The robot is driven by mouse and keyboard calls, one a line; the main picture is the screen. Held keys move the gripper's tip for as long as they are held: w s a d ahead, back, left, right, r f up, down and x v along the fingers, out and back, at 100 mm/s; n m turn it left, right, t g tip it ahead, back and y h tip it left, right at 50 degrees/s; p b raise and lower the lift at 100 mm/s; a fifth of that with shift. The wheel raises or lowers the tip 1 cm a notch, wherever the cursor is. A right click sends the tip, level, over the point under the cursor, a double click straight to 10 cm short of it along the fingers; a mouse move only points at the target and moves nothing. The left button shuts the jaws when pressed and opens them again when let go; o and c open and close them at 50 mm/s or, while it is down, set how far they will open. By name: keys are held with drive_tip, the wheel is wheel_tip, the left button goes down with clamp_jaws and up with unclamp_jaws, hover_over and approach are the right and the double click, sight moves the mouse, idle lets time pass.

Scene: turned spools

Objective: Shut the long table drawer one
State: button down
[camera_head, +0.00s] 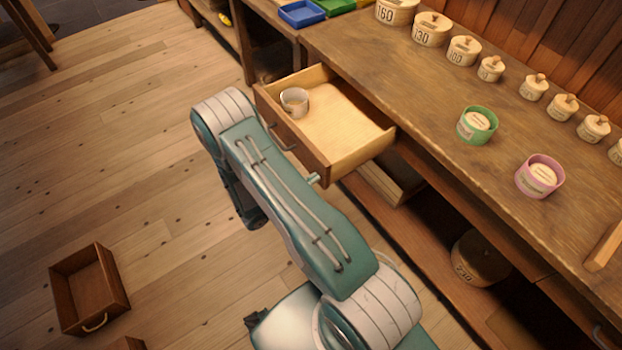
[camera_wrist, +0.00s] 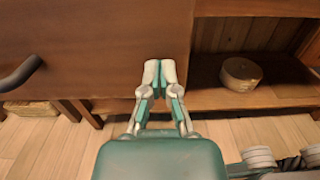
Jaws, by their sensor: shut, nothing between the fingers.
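The long table drawer (camera_head: 362,152) stands pulled out from under the worktop in the head view, its pale inside showing. A white cup (camera_head: 294,101) sits in it near the front left. The dark drawer front (camera_wrist: 105,45) fills the left of the wrist view, with its dark handle (camera_wrist: 20,74) at the left edge. My gripper (camera_wrist: 160,72) is shut and empty, its fingertips pictured over the right part of that front. I cannot tell whether they touch it. In the head view my arm hides most of the gripper.
The worktop (camera_head: 420,110) carries several lidded wooden tubs, a green pot (camera_head: 477,125) and a pink pot (camera_head: 539,176). A round tub (camera_head: 480,258) stands on the shelf below; one also shows in the wrist view (camera_wrist: 241,73).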

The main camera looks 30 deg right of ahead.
approach(388, 135)
drive_tip(key=d+f, duration=0.1)
drive_tip(key=d, duration=0.3)
drive_tip(key=w+d+f, duration=0.1)
drive_tip(key=d, duration=0.3)
drive_tip(key=w+d+f, duration=0.1)
drive_tip(key=d, duration=0.3)
drive_tip(key=shift+w+d+f, duration=0.15)
drive_tip(key=shift+d+f, duration=0.1)
drive_tip(key=shift+r, duration=0.1)
drive_tip(key=shift+d+r, duration=0.1)
drive_tip(key=shift+d, duration=0.05)
drive_tip(key=shift+w, duration=0.1)
